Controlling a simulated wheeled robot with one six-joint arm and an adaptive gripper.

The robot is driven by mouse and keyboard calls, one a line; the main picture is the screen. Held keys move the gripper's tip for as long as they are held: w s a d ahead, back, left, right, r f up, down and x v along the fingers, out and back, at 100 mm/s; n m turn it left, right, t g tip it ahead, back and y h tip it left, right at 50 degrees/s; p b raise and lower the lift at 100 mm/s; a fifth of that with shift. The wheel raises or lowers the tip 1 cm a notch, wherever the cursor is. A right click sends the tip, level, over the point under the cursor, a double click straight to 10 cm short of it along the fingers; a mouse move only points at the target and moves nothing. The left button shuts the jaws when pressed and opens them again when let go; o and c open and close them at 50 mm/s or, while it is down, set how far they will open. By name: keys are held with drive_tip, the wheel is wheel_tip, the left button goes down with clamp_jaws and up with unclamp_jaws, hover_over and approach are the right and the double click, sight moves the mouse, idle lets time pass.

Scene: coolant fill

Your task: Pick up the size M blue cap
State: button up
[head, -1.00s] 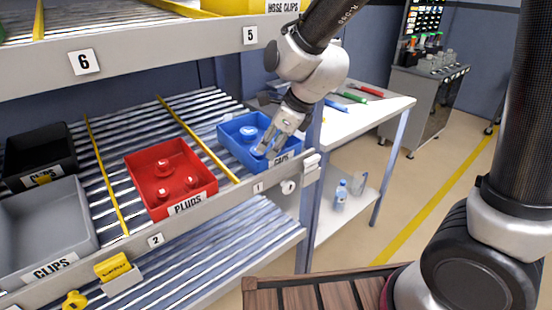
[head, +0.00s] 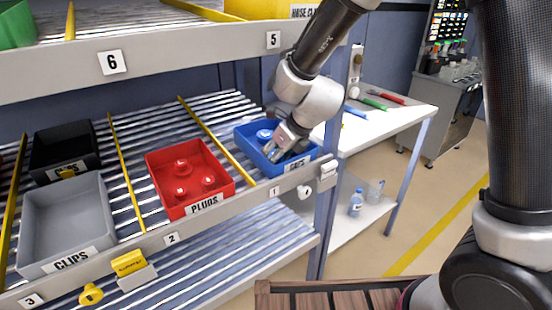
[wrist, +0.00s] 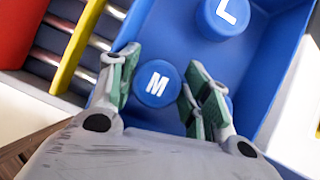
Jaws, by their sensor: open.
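The size M blue cap (wrist: 157,84) lies in the blue caps bin, its white M facing up in the wrist view. My gripper (wrist: 158,88) is open, with one finger on each side of the M cap. A gap shows between the cap and the left finger; the right finger is close to its edge. In the head view my gripper (head: 273,154) reaches down into the blue bin (head: 307,156) and hides the M cap. A larger blue cap marked L (wrist: 222,14) lies beyond it. Another blue piece is partly hidden behind the right finger.
A red plugs bin (head: 216,180) stands left of the blue bin, past a yellow divider (head: 222,145). A grey clips bin (head: 62,222) is farther left. The upper shelf (head: 200,42) hangs above.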

drive_tip(key=shift+s+f, duration=0.1)
drive_tip(key=c, duration=0.5)
